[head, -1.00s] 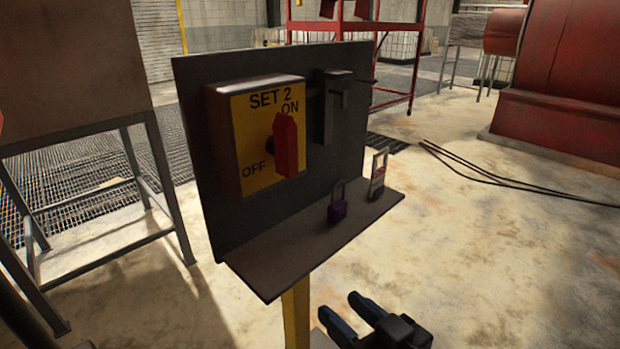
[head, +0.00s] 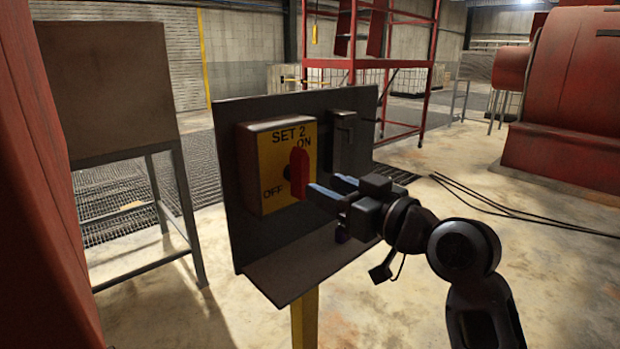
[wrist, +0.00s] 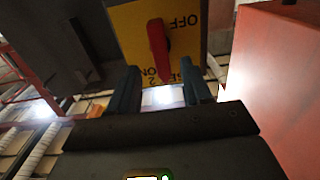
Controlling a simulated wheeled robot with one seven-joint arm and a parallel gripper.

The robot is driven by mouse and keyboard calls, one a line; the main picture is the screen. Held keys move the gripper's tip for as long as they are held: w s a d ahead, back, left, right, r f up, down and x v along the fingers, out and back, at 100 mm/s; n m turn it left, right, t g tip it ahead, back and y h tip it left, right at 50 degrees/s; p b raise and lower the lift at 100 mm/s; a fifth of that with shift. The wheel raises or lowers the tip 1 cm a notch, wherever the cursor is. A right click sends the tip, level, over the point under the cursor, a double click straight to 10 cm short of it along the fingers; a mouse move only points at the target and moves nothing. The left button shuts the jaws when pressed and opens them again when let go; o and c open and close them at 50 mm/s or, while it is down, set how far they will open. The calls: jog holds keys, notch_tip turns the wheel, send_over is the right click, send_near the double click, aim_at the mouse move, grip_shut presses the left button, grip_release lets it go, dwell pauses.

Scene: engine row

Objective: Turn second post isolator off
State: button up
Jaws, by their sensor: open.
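The isolator labelled SET 2 (head: 265,190) is a yellow-faced box on a dark upright panel (head: 232,235) on a yellow post (head: 304,320). My gripper (head: 328,192) is open, just right of and in front of the handle. In the wrist view the picture is upside down; the red handle (wrist: 158,50) lies ahead, between the lines of the two fingers (wrist: 160,90), with its tip near the fingertips. I cannot tell whether they touch it.
A dark bracket (head: 341,140) is right of the isolator. A red machine (head: 570,100) and floor cables (head: 500,210) are at right, a box on a stand (head: 105,85) at left.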

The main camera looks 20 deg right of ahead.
aim_at(306, 179)
jog(key=shift+p+x, duration=0.55)
jog(key=shift+x, duration=2.5)
grip_shut()
